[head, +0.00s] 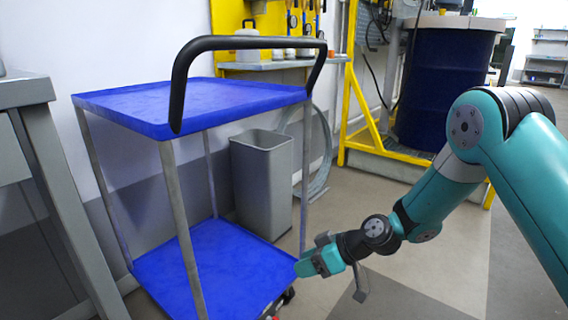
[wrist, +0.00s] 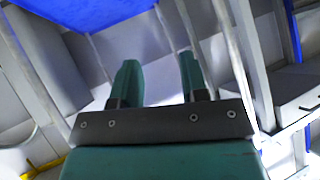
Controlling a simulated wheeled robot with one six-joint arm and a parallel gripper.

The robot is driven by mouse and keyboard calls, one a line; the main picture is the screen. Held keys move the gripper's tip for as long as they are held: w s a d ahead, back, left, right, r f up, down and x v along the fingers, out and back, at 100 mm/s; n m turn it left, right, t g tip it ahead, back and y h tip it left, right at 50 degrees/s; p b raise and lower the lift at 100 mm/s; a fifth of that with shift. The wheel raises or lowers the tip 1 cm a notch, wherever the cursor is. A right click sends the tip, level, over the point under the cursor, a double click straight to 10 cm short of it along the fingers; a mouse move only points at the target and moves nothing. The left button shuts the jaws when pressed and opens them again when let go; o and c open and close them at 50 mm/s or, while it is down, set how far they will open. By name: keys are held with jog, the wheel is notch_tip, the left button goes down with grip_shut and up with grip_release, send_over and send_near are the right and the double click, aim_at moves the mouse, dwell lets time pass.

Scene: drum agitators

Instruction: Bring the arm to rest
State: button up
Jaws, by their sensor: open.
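My arm (head: 435,200) is teal and black and reaches in from the right in the head view, bent down toward the left. My gripper (head: 303,268) is beside the lower shelf of a blue cart, near its right edge; whether it touches the shelf is hard to tell. In the wrist view my gripper (wrist: 160,75) shows its two teal fingers standing apart, with nothing between them.
The blue cart (head: 130,102) with a black handle stands at the left, beside a grey table (head: 25,92). A grey bin (head: 262,185) is behind it. A dark blue drum (head: 440,85) and a yellow frame (head: 372,130) stand at the back right. Floor at the lower middle is clear.

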jog(key=s+d+r+m+g+h+p, duration=0.1)
jog(key=s+r, duration=0.4)
jog(key=r, duration=0.3)
jog(key=s+d+r+g+h, duration=0.1)
jog(key=s+r+h, duration=0.1)
jog(key=s+r, duration=0.5)
jog(key=s+d+r+m+h+p, duration=0.1)
jog(key=s+d+r+m+h, duration=0.1)
jog(key=s+d+r, duration=0.45)
jog(key=s+d+r+m+h+p, duration=0.1)
jog(key=s+r+m, duration=0.15)
jog(key=s, duration=0.75)
notch_tip(320, 180, up, 38)
jog(key=p, duration=3.8)
jog(key=shift+w+n, duration=0.35)
jog(key=shift+w, duration=0.05)
